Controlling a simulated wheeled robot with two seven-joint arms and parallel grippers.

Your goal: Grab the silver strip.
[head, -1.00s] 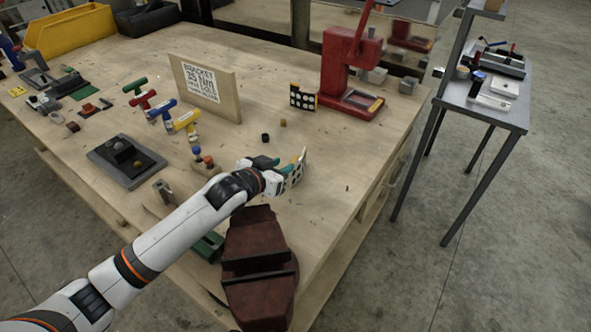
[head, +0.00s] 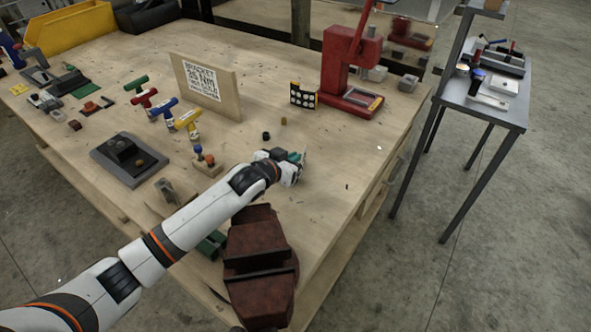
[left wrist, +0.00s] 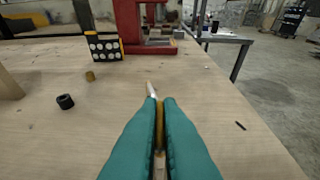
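My left gripper (head: 299,162) is above the bench's right half, just beyond the dark red vise. In the left wrist view its teal fingers (left wrist: 160,130) are closed together on a thin strip (left wrist: 152,91). The strip shows nearly edge-on, with a pale tip and a yellowish edge. Most of it is hidden between the fingers, and in the head view only a sliver shows. I cannot confirm its silver colour now. My right gripper is out of view.
The dark red vise (head: 260,270) stands at the bench's front. A black panel with white dots (head: 303,96) stands beside the red press (head: 348,75). A small black cylinder (left wrist: 65,101) and a brass one (left wrist: 90,76) lie nearby. A grey side table (head: 485,105) is at right.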

